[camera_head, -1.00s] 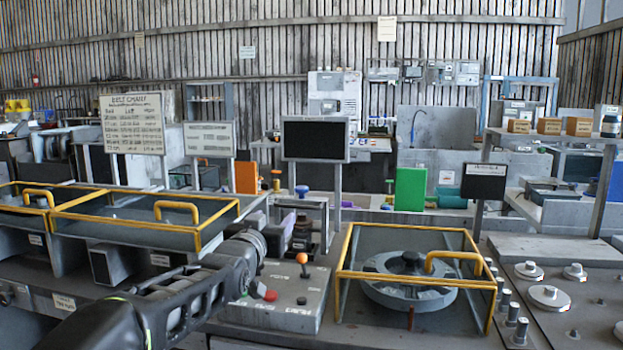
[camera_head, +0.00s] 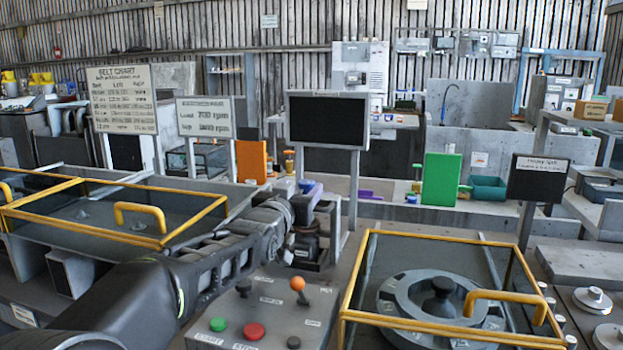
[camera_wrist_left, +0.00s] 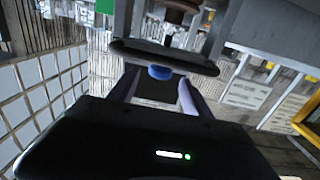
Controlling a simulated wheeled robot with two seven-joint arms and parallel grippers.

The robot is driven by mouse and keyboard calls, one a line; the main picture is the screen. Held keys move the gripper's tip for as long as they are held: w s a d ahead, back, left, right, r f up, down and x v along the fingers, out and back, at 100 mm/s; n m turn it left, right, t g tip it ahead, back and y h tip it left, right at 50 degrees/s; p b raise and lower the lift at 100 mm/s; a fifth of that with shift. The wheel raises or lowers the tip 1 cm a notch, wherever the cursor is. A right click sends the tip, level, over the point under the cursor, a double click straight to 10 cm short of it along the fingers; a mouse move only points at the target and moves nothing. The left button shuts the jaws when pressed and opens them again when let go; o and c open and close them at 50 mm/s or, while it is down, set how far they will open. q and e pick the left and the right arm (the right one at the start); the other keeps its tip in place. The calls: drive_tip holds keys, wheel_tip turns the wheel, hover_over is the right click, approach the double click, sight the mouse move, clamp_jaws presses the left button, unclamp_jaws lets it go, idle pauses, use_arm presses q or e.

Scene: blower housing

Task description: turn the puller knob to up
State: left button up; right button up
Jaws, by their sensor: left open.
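A small blue knob (camera_head: 307,185) stands at the machine behind my left gripper. No label on it can be read, so I cannot be sure that it is the puller knob. In the left wrist view the blue knob (camera_wrist_left: 160,72) shows between the tips of the two pale fingers, under a dark rounded bar (camera_wrist_left: 165,55). My left gripper (camera_wrist_left: 157,85) is open, with nothing held. Whether the fingers are level with the knob or short of it cannot be told. In the head view the left gripper (camera_head: 302,200) is partly hidden by my wrist.
A control box with an orange-topped lever (camera_head: 297,284), a green button (camera_head: 218,324) and a red button (camera_head: 253,332) lies in front. Yellow-framed guards stand at left (camera_head: 140,237) and right (camera_head: 455,340). A black screen (camera_head: 327,120) stands behind the gripper.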

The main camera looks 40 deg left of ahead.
sight(309, 180)
use_arm(q)
drive_tip(key=shift+w, duration=0.1)
drive_tip(key=p+x, duration=0.3)
drive_tip(key=x, duration=0.4)
drive_tip(key=shift+w+a, duration=0.1)
drive_tip(key=shift+w, duration=0.2)
drive_tip(key=shift+c, duration=0.4)
clamp_jaws()
